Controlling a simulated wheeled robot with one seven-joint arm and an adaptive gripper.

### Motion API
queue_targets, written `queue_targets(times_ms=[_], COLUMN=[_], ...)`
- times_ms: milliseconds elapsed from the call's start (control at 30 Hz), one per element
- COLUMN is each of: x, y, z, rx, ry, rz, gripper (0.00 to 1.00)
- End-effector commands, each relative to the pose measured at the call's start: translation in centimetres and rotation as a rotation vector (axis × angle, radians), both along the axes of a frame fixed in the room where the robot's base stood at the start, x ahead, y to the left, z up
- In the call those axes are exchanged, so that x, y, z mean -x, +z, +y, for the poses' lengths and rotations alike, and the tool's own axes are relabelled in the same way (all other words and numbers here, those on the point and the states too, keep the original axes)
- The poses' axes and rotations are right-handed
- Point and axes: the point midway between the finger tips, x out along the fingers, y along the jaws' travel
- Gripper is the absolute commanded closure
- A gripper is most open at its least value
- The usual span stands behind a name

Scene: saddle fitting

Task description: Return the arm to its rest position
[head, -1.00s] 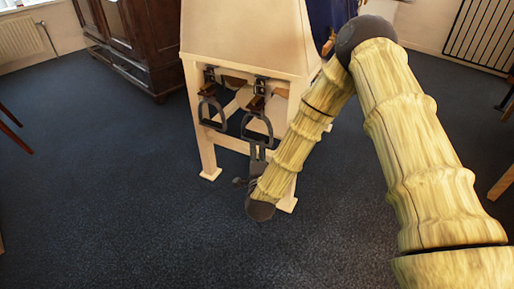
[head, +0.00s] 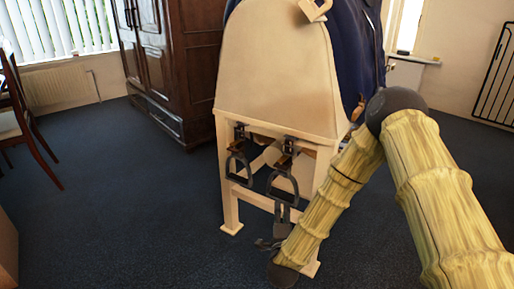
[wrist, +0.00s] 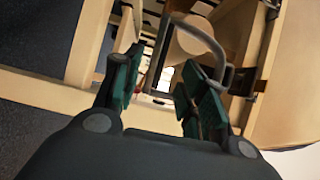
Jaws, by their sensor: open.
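My arm (head: 438,190), with a pale bamboo-like cover, reaches down from the right in the head view and bends at a dark elbow. My gripper (head: 285,212) is at the front of the saddle stand, just below the right stirrup (head: 283,183). In the wrist view my gripper (wrist: 160,95) is open, with green pads apart. A stirrup (wrist: 207,38) shows between and beyond the fingers; whether a finger touches it I cannot tell. The left stirrup (head: 239,165) hangs beside it in the head view.
The cream wooden saddle stand (head: 275,75) carries a dark blue cloth (head: 358,45). A dark wardrobe (head: 185,60) stands behind on the left. A chair (head: 22,120) is at the far left. Carpet (head: 130,200) is clear to the left of the stand.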

Motion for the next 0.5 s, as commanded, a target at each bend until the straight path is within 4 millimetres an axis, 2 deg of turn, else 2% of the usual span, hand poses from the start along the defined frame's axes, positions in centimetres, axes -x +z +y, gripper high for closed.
queue_targets(times_ms=[67,167,367,500], x=[0.9,3.0,10.7,17.3], y=[-1.4,-4.7,-13.0,-17.7], z=[0.1,0.3,-0.1,-1.1], rx=[0.04,0.143,0.427,0.61], ry=[0.023,0.082,0.283,0.453], rz=[0.052,0.175,0.502,0.711], gripper=[0.59,0.59,0.59,0.59])
